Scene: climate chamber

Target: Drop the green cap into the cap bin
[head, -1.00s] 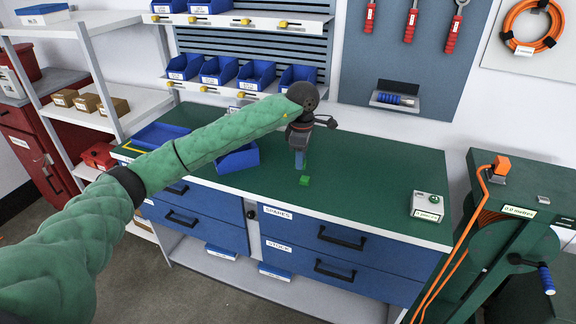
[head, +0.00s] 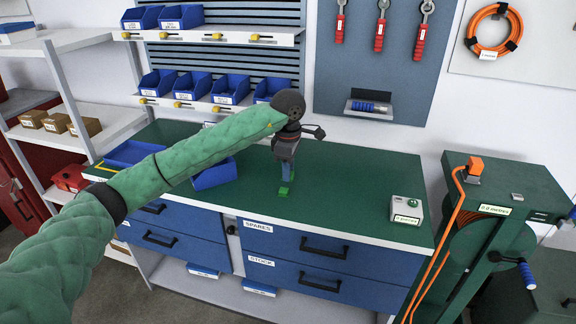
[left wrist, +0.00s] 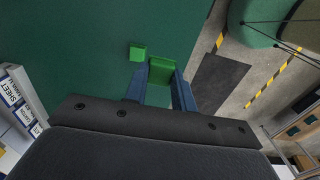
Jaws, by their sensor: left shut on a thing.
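My left gripper (head: 285,172) points down over the green bench top, right of an open blue bin (head: 213,174). In the left wrist view its two blue fingers (left wrist: 161,92) are shut on a bright green block, the green cap (left wrist: 162,70). A second, smaller green block (left wrist: 137,53) shows beside the fingers over the bench top. In the head view a green block (head: 284,190) shows just below the fingertips; the held cap is hard to separate from it there. No label marks the blue bin as the cap bin. My right gripper is not in view.
A blue tray (head: 130,153) sits at the bench's left end. Blue shelf bins (head: 230,87) line the back. The bench middle right is clear.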

